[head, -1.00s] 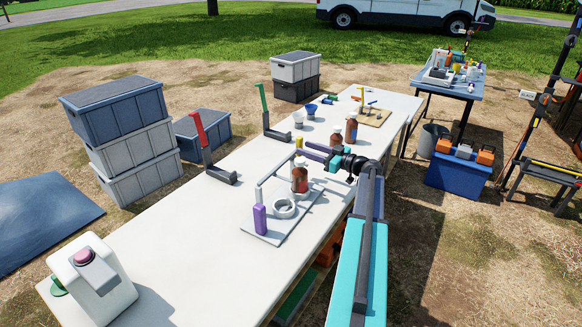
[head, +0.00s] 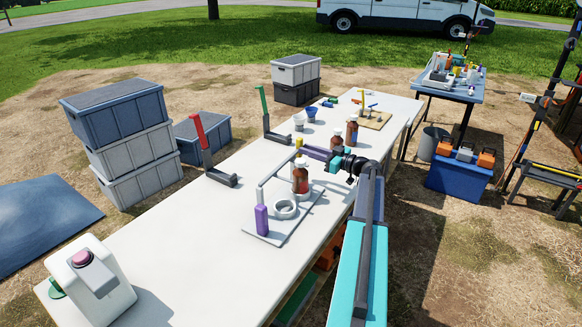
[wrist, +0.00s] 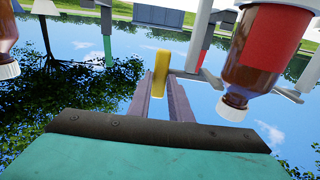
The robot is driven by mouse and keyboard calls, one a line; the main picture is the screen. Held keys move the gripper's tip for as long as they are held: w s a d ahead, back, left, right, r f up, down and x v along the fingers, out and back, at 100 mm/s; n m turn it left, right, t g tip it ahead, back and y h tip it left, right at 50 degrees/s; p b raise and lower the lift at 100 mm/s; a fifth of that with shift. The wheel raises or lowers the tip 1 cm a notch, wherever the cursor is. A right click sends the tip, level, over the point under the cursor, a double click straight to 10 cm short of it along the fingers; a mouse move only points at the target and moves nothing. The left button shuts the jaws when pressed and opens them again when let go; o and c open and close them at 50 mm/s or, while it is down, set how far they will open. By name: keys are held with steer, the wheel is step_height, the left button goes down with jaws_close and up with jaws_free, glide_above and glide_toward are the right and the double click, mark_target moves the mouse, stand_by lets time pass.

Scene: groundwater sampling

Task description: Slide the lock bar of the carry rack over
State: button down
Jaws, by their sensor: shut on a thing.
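The carry rack is a flat grey base plate (head: 262,236) on the white table, with a thin grey upright, a top bar (head: 278,172) and a purple block (head: 261,219). A brown bottle with a red label (head: 300,182) stands in it, beside an empty white ring (head: 286,209). A small yellow upright piece (head: 298,143), apparently the lock bar's grip, is at the far end. My gripper (head: 303,149) reaches in from the right, shut on this yellow piece. The wrist view also shows the yellow piece (wrist: 161,72) between my finger ends.
Brown bottles (head: 352,130) stand just beyond my gripper. Red (head: 203,135) and green-topped (head: 264,105) brackets stand along the table's left edge. A white canister (head: 92,280) is at the near left. The table middle near the canister is clear.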

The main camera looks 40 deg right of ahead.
steer(key=shift+w+d+b, duration=0.15)
steer(key=shift+d+b, duration=0.05)
steer(key=shift+d, duration=0.3)
steer(key=shift+w+d+b, duration=0.15)
steer(key=shift+d+b, duration=0.05)
steer(key=shift+d, duration=0.3)
steer(key=shift+w+d+b, duration=0.25)
steer(key=shift+d+b, duration=0.15)
steer(key=shift+d, duration=0.25)
steer(key=shift+w+d+b, duration=0.2)
steer(key=shift+d+b, duration=0.15)
steer(key=shift+d, duration=0.35)
